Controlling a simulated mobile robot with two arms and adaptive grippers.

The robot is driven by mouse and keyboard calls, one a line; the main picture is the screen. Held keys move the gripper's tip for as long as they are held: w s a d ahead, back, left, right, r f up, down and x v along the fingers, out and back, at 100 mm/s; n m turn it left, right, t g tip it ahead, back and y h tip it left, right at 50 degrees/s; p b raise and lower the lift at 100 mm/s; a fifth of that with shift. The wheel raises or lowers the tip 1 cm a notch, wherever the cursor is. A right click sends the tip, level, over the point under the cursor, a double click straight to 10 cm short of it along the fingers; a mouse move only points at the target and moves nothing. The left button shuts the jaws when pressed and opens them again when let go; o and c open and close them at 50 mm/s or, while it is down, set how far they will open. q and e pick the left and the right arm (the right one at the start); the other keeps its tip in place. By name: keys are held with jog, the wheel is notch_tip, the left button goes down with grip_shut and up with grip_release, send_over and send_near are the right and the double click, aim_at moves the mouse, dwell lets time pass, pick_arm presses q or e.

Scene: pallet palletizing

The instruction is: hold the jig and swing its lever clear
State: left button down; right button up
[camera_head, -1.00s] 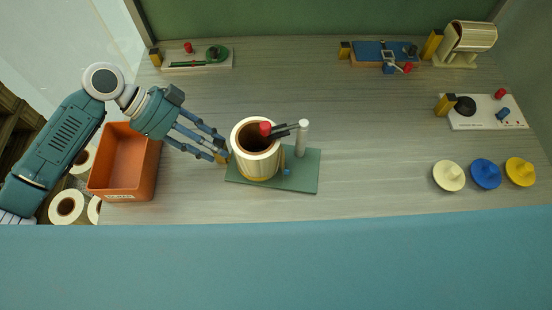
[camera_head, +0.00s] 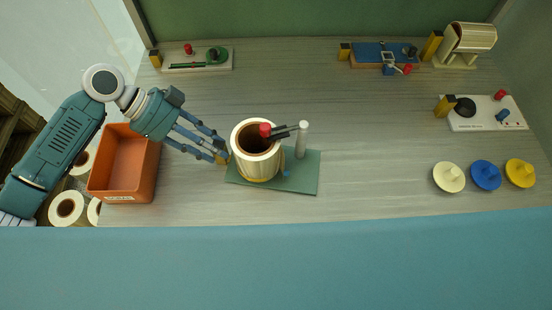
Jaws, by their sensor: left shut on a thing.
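The jig stands at the table's middle front, with a flat green base (camera_head: 305,180), a white upright post (camera_head: 301,140) and a cream cylinder (camera_head: 258,170) with a brown inside. A dark lever (camera_head: 283,132) with a red knob (camera_head: 265,130) lies across the cylinder's mouth from the post side. A small blue part (camera_head: 286,172) sits low beside the cylinder. My left gripper (camera_head: 221,157) reaches in from the left and is shut on the yellow grip block (camera_head: 223,157) at the jig's left edge. My right gripper is not in view.
An orange bin (camera_head: 127,193) stands left, under my left arm. Other fixtures (camera_head: 205,63) line the back. A white panel (camera_head: 487,116) sits at right, with cream, blue and yellow knobbed discs (camera_head: 486,173) in front. The table right of the jig is clear.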

pick_arm(q)
jog(key=c, duration=2)
grip_release()
jog(key=shift+c, duration=0.2)
grip_shut()
